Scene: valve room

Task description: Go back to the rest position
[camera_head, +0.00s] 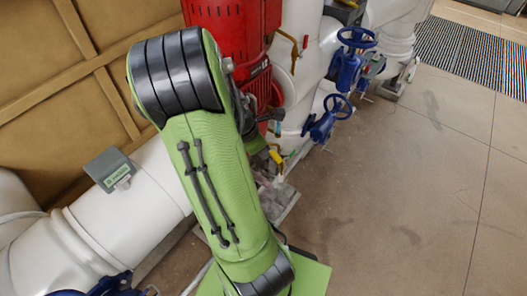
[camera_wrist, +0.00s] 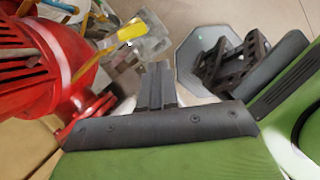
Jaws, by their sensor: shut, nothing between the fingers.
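My gripper (camera_wrist: 157,84) shows in the wrist view with its two dark fingers together and nothing between them. It is beside the red machine (camera_wrist: 38,65), whose body and flange fill the left of that view. A lever with a yellow handle (camera_wrist: 124,35) lies beyond the fingertips, up and to the left, and the fingers look apart from it. In the head view my green arm crosses the middle, and my gripper is not clearly visible there.
In the head view the red machine (camera_head: 226,28) stands behind my arm. Blue handwheels (camera_head: 357,37) and the yellow-handled lever (camera_head: 276,157) are to its right. A white pipe (camera_head: 135,205) with a grey box (camera_head: 110,170) runs at left. The floor (camera_head: 420,190) at right is clear.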

